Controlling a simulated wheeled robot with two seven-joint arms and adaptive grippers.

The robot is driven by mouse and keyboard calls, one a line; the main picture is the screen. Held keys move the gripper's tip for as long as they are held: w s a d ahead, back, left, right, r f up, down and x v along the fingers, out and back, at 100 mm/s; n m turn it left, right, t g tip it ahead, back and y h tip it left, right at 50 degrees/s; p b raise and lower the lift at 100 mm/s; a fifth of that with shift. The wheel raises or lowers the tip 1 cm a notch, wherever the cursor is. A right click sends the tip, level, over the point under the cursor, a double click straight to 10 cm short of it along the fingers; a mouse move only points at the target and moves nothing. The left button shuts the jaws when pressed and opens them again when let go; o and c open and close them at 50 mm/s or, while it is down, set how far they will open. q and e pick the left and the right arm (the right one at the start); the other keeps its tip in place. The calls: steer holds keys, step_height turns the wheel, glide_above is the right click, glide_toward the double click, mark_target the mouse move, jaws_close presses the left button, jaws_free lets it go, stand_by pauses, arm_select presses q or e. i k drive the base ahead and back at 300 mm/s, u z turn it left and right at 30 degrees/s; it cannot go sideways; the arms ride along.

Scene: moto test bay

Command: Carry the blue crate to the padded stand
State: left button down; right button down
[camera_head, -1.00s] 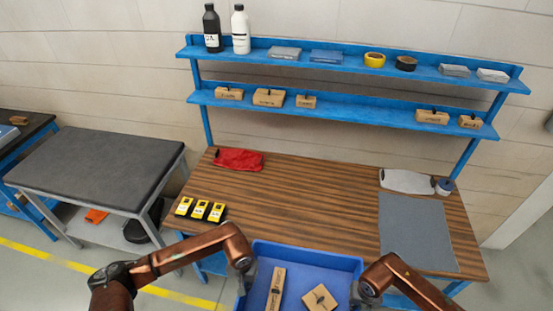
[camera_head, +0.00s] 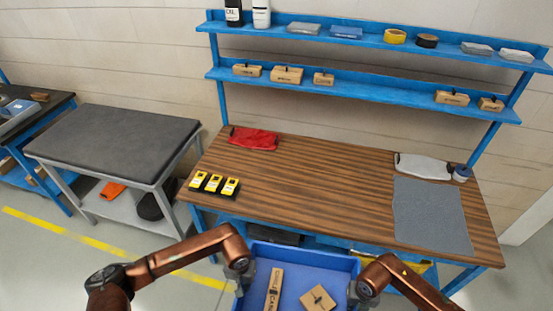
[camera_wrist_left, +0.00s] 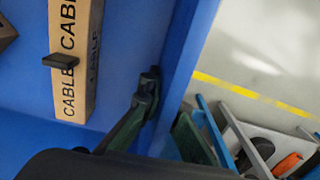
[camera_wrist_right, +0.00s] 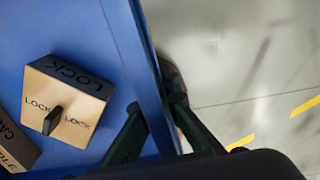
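The blue crate (camera_head: 305,250) is at the bottom middle of the head view, in front of the workbench. It holds a long CABLE box (camera_head: 273,288) and a smaller LOCK box (camera_head: 318,299). My left gripper (camera_head: 242,287) is shut on the crate's left wall, with a dark finger inside the wall in the left wrist view (camera_wrist_left: 150,88). My right gripper (camera_head: 357,295) is shut on the right wall; its fingers straddle the wall in the right wrist view (camera_wrist_right: 160,95). The padded stand (camera_head: 115,143), a grey-topped table, is at the left, its top clear.
The wooden workbench (camera_head: 310,190) carries a red cloth (camera_head: 253,138), yellow devices (camera_head: 214,184) and a grey mat (camera_head: 432,215). Blue shelves (camera_head: 375,92) stand behind it. Another dark bench (camera_head: 35,120) is at the far left. Open floor with a yellow line (camera_head: 100,250) lies before the stand.

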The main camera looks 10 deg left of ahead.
mark_target(89, 139)
steer(key=u, duration=0.45)
steer(key=k, duration=0.6)
steer(key=u, duration=0.9)
steer(key=k, duration=0.65)
steer(key=u, duration=1.1)
steer(key=i, duration=1.3)
steer(key=u, duration=0.55)
steer(key=i, duration=2.7)
steer(key=z, duration=0.4)
steer(key=i, duration=0.8)
steer(key=z, duration=0.45)
